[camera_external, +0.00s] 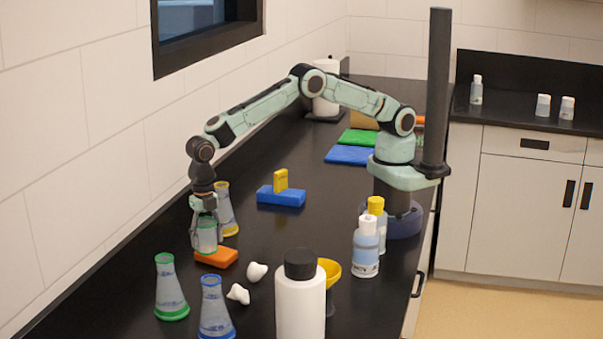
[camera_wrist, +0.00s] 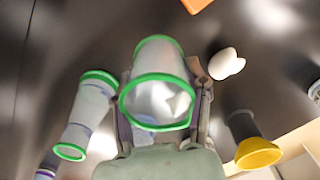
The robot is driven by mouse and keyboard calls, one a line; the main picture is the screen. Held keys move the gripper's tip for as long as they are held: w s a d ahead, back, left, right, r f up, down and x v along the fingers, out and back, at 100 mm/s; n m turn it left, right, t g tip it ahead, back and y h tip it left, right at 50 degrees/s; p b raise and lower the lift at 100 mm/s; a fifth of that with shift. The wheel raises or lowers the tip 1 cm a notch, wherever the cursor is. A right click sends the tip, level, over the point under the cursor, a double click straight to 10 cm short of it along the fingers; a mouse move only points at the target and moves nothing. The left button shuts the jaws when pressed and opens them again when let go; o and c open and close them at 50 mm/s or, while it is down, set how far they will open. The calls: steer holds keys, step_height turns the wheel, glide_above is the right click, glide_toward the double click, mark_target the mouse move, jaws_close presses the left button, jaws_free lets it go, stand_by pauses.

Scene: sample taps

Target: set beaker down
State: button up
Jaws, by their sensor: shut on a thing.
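A small clear beaker (camera_external: 206,235) with green rims is held upright in my gripper (camera_external: 204,212), at the left side of the black bench. In the wrist view the beaker (camera_wrist: 160,85) fills the middle, between the fingers of my gripper (camera_wrist: 165,110). In the external view its lower end overlaps the orange block (camera_external: 222,258); in the wrist view the orange block (camera_wrist: 197,4) is apart from it, at the top edge. I cannot tell whether the beaker's base touches the bench.
A yellow-rimmed flask (camera_external: 228,215) stands close behind my gripper. Green (camera_external: 170,290) and blue (camera_external: 215,312) flasks stand in front, near two white lumps (camera_external: 257,272), a large white bottle (camera_external: 300,305) and a yellow funnel (camera_external: 330,270). A blue block (camera_external: 282,196) lies to the right.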

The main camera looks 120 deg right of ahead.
glide_above(196, 285)
step_height(196, 285, down, 4)
steer(key=shift+f, duration=1.65)
steer(key=shift+f, duration=0.2)
steer(key=o, duration=0.8)
steer(key=shift+r, duration=0.15)
